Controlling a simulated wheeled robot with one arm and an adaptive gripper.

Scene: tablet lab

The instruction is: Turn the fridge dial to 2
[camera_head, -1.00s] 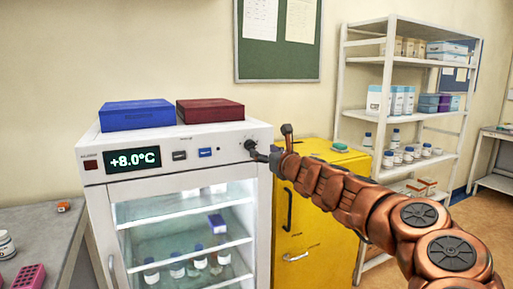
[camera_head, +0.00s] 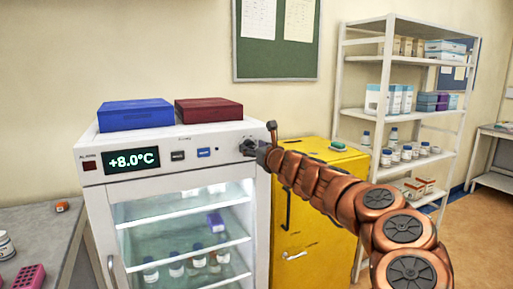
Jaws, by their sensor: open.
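The fridge (camera_head: 175,187) is white with a glass door, and its display (camera_head: 132,161) reads +8.0°C. The black dial (camera_head: 248,147) sits at the right end of the front panel. My gripper (camera_head: 254,149) is at the dial, reaching in from the right, with its jaws open. The fingers overlap the dial, and I cannot tell whether they touch it. The dial's pointer and number marks are too small to read.
A blue box (camera_head: 136,114) and a dark red box (camera_head: 208,110) lie on the fridge top. A yellow cabinet (camera_head: 305,235) stands close on the right, below my arm. A white shelf rack (camera_head: 408,117) stands behind it. A grey bench (camera_head: 38,230) is at the left.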

